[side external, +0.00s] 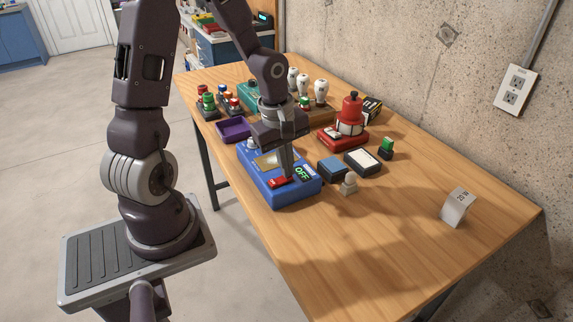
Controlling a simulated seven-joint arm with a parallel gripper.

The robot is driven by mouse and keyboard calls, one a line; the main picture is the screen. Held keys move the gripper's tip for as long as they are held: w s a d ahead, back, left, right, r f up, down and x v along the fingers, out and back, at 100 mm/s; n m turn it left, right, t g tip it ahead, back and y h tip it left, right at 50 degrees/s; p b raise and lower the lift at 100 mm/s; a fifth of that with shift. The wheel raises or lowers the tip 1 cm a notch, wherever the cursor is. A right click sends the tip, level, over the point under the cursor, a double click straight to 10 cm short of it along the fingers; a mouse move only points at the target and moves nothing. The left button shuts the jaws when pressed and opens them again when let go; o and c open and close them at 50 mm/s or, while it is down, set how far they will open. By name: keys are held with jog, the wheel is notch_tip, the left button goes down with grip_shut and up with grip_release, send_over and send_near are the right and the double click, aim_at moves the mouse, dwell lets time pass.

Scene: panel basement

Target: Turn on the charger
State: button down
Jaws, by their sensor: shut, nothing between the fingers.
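The blue box (285,198), which looks like the charger, sits on the wooden table at its left front part. Its top carries a red rocker switch (277,183), a small dark display with green letters reading OFF (302,174), and a tan plate (268,162). My gripper (288,173) points down over the box, shut and empty. Its fingertips are close to the red switch and the display; I cannot tell whether they touch. My gripper hides part of the box's top and back.
A purple tray (233,131) stands left of the box. A blue-topped block (331,169), a white-topped block (362,161) and a beige knobbed piece (349,184) stand close on the right. A red device (349,120) is behind. The table's right front is mostly clear, with a folded card (455,206).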

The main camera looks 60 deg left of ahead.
jog(key=shift+w+f, duration=0.1)
jog(key=shift+w+f+g, duration=0.15)
jog(key=shift+f+g, duration=0.1)
jog(key=shift+g, duration=0.15)
jog(key=shift+r, duration=0.1)
jog(key=shift+s, duration=0.25)
jog(key=shift+s+r, duration=0.25)
jog(key=shift+s, duration=0.4)
notch_tip(320, 180, up, 14)
jog(key=w, duration=0.2)
